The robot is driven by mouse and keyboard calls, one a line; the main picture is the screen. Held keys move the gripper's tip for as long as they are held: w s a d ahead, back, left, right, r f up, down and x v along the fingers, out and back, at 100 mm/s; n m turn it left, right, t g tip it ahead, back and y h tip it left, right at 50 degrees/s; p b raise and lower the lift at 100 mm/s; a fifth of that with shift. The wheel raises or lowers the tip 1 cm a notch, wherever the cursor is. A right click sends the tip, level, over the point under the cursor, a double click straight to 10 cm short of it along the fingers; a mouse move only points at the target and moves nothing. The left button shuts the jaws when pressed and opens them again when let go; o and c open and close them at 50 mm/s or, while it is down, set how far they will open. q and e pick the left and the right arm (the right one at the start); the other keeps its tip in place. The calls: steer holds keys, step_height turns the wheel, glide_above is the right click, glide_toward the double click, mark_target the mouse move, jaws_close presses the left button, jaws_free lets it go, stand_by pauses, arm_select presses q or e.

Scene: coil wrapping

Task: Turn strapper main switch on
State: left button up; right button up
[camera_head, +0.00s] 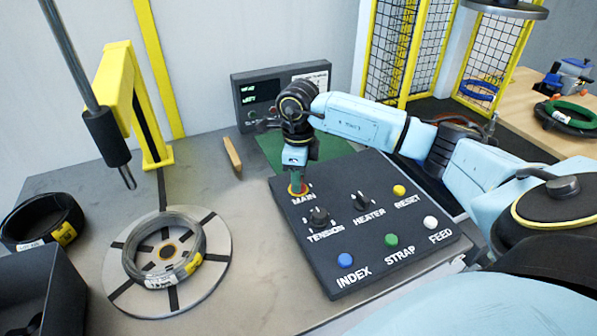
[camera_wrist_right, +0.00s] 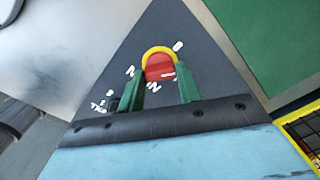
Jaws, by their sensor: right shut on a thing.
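The main switch shows in the right wrist view (camera_wrist_right: 160,66) as a red knob on a yellow ring, on the dark control panel (camera_head: 340,258). In the head view it sits at the panel's upper left corner, above the MAIN label, mostly hidden by my right gripper (camera_head: 298,186). My right gripper points down at the switch. In the right wrist view its green fingers (camera_wrist_right: 160,90) stand on either side of the red knob and are shut on it. My left gripper is not in view.
The panel also carries the tension knob (camera_head: 319,216), the heater knob (camera_head: 362,201) and several coloured buttons. A wire coil (camera_head: 190,272) lies on a round turntable (camera_head: 118,283) at left. A small display box (camera_head: 243,97) stands behind. A black coil (camera_head: 20,226) lies far left.

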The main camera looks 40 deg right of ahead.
steer(key=m+p, duration=0.1)
steer(key=m, duration=0.4)
steer(key=shift+m+p, duration=0.4)
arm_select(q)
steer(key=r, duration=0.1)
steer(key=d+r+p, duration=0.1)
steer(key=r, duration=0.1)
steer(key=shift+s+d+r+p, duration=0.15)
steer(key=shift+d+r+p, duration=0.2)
arm_select(e)
steer(key=m, duration=0.5)
steer(key=shift+m, duration=0.3)
steer(key=o, duration=1)
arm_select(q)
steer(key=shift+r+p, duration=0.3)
arm_select(e)
step_height(320, 180, up, 13)
steer(key=shift+r, duration=0.2)
